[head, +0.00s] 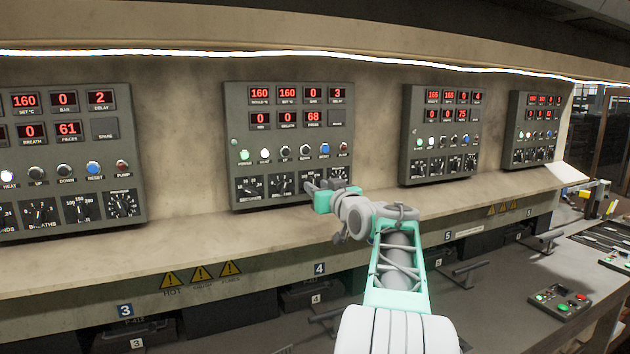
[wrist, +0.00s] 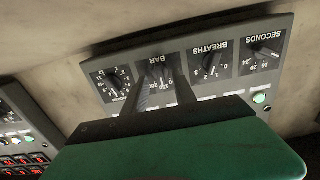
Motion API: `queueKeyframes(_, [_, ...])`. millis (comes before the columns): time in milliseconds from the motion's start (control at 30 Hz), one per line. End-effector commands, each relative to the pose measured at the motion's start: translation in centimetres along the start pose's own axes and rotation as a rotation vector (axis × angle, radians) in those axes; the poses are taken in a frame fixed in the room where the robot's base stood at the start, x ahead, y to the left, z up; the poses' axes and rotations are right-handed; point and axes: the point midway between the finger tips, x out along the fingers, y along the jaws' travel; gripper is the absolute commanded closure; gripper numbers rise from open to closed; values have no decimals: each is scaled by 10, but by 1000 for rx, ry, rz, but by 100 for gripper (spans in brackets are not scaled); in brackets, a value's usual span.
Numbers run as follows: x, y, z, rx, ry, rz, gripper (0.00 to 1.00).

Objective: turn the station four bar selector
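The station four panel (head: 290,140) is the grey box on the wall above the blue "4" label (head: 319,268). Its bar selector is hidden behind my gripper (head: 318,187) in the head view. The wrist view shows the panel upside down, with the bar selector dial (wrist: 159,71) second from the left. My gripper (wrist: 163,78) has its two dark fingers apart, pointing at that dial, one to each side of its middle. I cannot tell whether the fingers touch the knob, and its pointer angle is not clear.
The breaths dial (wrist: 211,65) and an unlabelled dial (wrist: 115,84) sit close on either side. Push buttons (head: 265,154) and red displays (head: 287,93) are above the dials. A beige ledge (head: 200,245) runs below. Similar panels stand left (head: 65,150) and right (head: 440,135).

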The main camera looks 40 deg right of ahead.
Motion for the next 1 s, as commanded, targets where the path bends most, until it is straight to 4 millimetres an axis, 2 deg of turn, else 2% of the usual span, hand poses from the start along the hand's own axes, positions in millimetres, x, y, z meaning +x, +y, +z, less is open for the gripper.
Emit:
queueKeyframes(100, [12, -1, -2, -1, 0, -1, 67])
queueKeyframes(367, [14, 0, 0, -1, 0, 1, 67])
queueKeyframes(767, [14, 0, 0, -1, 0, 1, 100])
queueKeyframes(1000, [14, 0, 0, -1, -1, 1, 100])
